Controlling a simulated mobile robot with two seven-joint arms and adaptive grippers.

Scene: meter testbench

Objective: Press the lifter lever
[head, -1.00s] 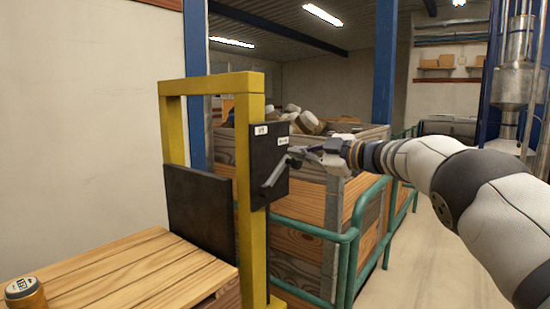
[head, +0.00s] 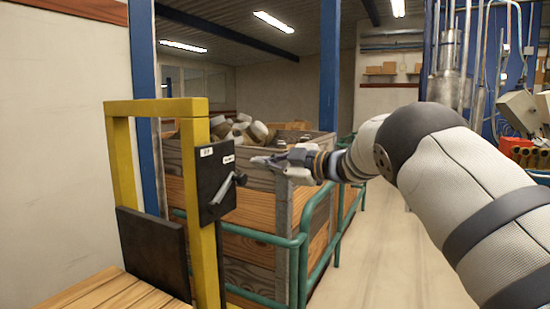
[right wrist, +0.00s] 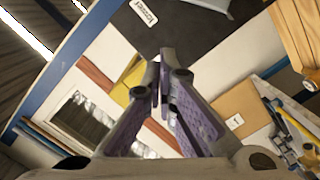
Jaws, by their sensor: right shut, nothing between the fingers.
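The lifter lever (head: 223,190) is a grey handle on a black panel (head: 208,165), slanting up to the right. The panel is fixed to a yellow frame (head: 207,255) and carries small white labels. My right gripper (head: 262,160) is shut and empty, just right of the panel and slightly above the lever's upper end; they look apart. In the right wrist view the closed fingertips (right wrist: 158,72) point toward the dark panel (right wrist: 190,35), with a grey part at the top edge that may be the lever. My left gripper is out of view.
A wooden pallet (head: 85,292) and a dark upright plate (head: 152,247) stand at lower left. A large wooden crate (head: 255,235) of rounded items is behind the gripper, with a green rail (head: 262,238) in front. Open floor (head: 380,270) lies to the right.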

